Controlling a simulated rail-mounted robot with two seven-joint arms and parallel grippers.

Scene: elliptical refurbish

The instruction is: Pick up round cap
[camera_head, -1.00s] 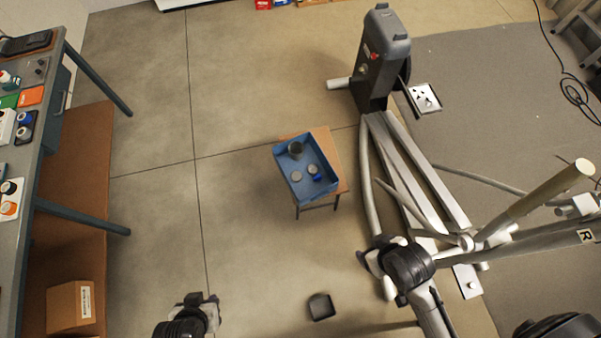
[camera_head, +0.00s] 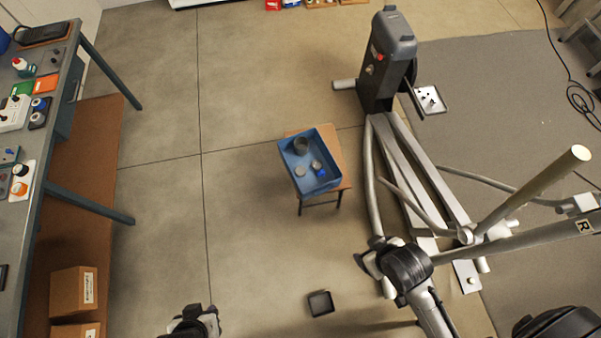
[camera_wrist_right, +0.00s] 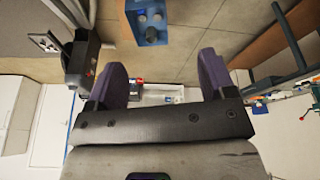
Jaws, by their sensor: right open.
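The blue tray (camera_head: 327,142) sits on a small wooden stool in the head view. In it lie a flat, pale round cap (camera_head: 300,171), a second small pale round piece (camera_head: 316,164), a blue piece (camera_head: 321,173) and a dark cup (camera_head: 300,146). Which round piece the task names I cannot tell. My right gripper (camera_wrist_right: 160,78) is open and empty in the right wrist view, with the tray (camera_wrist_right: 131,8) beyond its fingers at the top. My left gripper (camera_head: 208,312) is low at the bottom edge of the head view, apart from the tray; its jaws are unclear.
An elliptical machine (camera_head: 390,60) stands right of the stool, its rails and bars reaching toward the front. A workbench (camera_head: 62,90) with small parts runs along the left. A black open box (camera_head: 320,303) lies on the floor. Floor between bench and stool is clear.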

